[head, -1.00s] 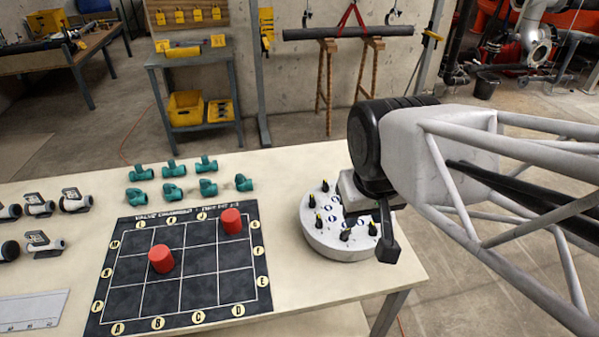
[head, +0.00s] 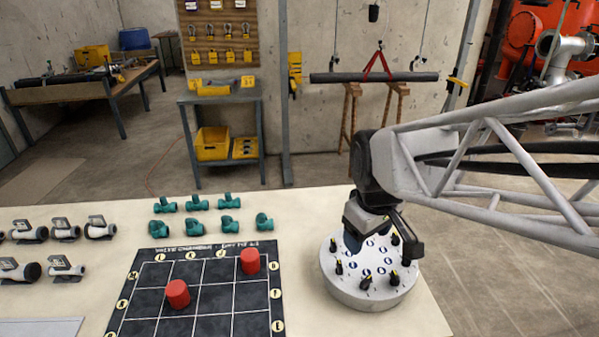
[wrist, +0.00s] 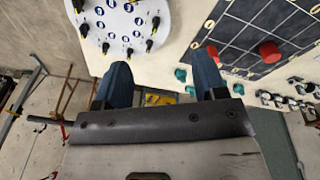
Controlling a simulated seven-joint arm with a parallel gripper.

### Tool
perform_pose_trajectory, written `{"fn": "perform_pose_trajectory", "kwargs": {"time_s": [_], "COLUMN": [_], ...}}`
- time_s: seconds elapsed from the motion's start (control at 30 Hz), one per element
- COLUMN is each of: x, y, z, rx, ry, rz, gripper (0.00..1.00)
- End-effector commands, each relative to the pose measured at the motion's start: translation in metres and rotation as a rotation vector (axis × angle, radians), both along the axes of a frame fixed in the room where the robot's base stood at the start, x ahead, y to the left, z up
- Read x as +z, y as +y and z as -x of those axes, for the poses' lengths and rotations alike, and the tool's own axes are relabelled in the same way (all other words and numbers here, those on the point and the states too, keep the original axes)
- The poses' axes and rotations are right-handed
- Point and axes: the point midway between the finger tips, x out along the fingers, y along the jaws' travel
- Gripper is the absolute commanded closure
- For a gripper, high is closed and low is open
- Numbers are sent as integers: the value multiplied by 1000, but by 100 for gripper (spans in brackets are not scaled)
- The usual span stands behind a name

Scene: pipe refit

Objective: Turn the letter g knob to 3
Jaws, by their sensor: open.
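A round white knob panel (head: 345,290) stands on the table at the right. Several black knobs with yellow marks ring it, one of them a front knob (head: 366,283), with blue-and-white round labels between them. The lettering is too small to tell which is the g knob. My gripper (head: 382,240) is above the panel's right rear part and hides some of it. In the wrist view, my gripper's two blue fingers (wrist: 162,75) are apart with nothing between them. The panel (wrist: 127,12) shows there at the upper left, beyond the left finger, with a knob (wrist: 149,45) near that finger.
A black gridded board (head: 205,298) with two red cylinders, a near one (head: 177,294) and a far one (head: 250,262), lies left of the panel. Several green valves (head: 228,226) stand behind it. White fittings (head: 65,230) are at the far left. Bare table lies between board and panel.

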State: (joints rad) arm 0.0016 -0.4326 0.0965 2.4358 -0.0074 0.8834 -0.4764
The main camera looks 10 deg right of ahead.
Motion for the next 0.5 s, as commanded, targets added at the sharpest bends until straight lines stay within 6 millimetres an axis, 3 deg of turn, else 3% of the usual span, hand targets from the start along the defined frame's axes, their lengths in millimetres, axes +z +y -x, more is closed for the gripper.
{"fn": "perform_pose_trajectory", "kwargs": {"time_s": [0.5], "x": [-48], "y": [4], "z": [-92], "rx": [508], "ry": [79], "rz": [57], "gripper": [35]}}
